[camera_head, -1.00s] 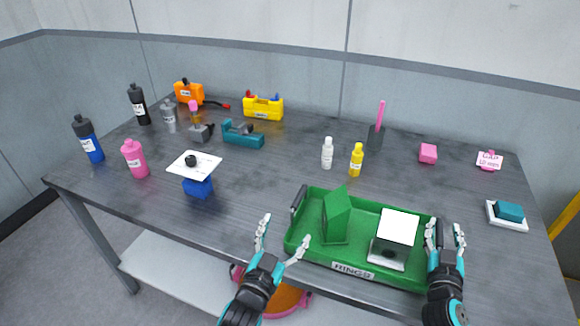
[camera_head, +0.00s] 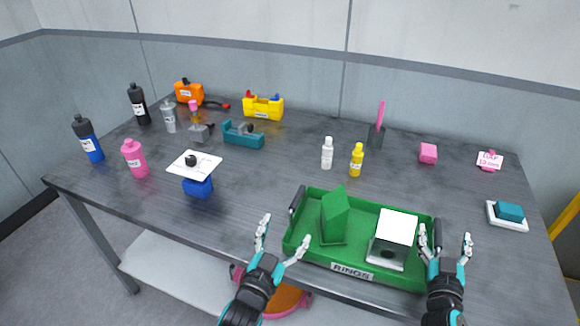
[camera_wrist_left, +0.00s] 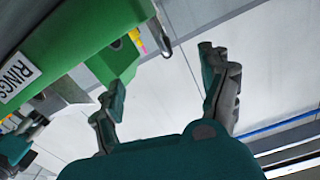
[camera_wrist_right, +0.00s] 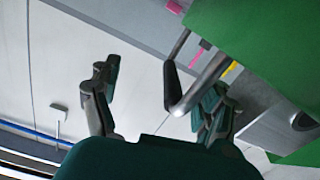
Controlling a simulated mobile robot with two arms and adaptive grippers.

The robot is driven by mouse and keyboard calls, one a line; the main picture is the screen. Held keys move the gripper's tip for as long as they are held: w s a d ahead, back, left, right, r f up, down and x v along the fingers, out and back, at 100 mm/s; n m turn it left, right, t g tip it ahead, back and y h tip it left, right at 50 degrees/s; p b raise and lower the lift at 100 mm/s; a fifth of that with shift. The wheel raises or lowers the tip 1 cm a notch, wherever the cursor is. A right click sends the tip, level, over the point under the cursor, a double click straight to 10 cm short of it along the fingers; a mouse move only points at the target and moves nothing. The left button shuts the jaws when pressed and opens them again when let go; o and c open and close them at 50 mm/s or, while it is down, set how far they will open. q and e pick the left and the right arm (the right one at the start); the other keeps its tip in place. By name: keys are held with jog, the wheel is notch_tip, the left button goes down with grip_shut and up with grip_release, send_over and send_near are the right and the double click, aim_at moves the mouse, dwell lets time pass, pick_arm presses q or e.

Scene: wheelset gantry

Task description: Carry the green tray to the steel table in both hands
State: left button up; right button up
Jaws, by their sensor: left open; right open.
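The green tray (camera_head: 300,240), labelled "RINGS", sits at the front edge of the dark steel table (camera_head: 250,215). It holds a green angled block (camera_head: 335,216) and a white-topped grey box (camera_head: 397,228). My left gripper (camera_head: 285,232) is open and empty at the tray's front left, apart from the dark left handle (camera_head: 297,200). The left wrist view shows a metal handle end (camera_wrist_left: 162,38) beyond its fingers. My right gripper (camera_head: 445,236) is open at the tray's right end, its fingers on either side of the right handle (camera_wrist_right: 172,86); contact is not clear.
A white bottle (camera_head: 327,153) and a yellow bottle (camera_head: 357,159) stand behind the tray. A white plate on a blue block (camera_head: 198,187) is left of it. A teal block on a white pad (camera_head: 509,212) lies right. An orange bin (camera_head: 285,300) is under the table.

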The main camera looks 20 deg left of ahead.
jog(key=s, duration=1)
jog(key=shift+a, duration=0.15)
jog(key=shift+s, duration=0.1)
